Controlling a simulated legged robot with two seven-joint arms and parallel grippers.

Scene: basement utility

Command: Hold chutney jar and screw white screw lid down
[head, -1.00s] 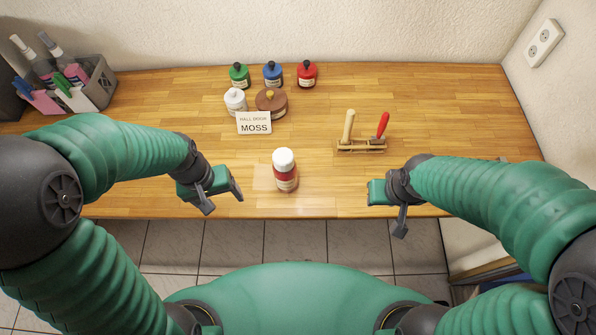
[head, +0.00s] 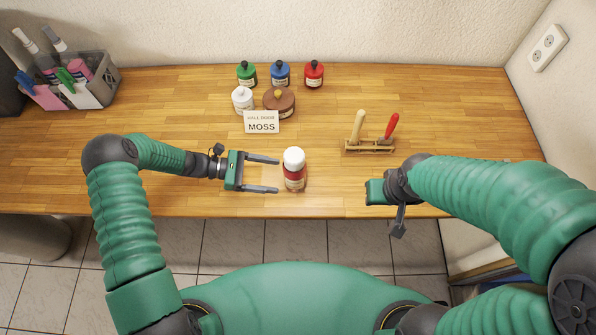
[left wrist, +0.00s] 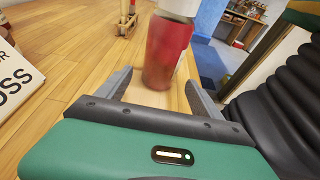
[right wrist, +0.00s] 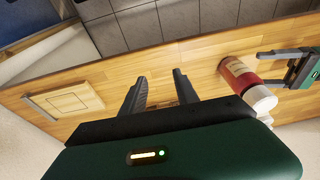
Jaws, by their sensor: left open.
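The chutney jar (head: 294,176), with red contents and a pale label, stands upright near the table's front edge. The white screw lid (head: 294,158) sits on its top; how tight it is I cannot tell. My left gripper (head: 278,174) is open and level, its fingertips just left of the jar. In the left wrist view the jar (left wrist: 167,52) stands between and just beyond the open fingers. My right gripper (head: 390,215) is to the right of the jar, apart from it. In the right wrist view its fingers (right wrist: 161,80) are spread and empty, and the jar (right wrist: 238,75) lies off to the side.
A wooden rack (head: 370,149) with two upright tools stands behind and right of the jar. A MOSS sign (head: 262,122) and several small paint bottles (head: 280,75) stand further back. A grey bin (head: 100,80) of markers is at the back left. Table around the jar is clear.

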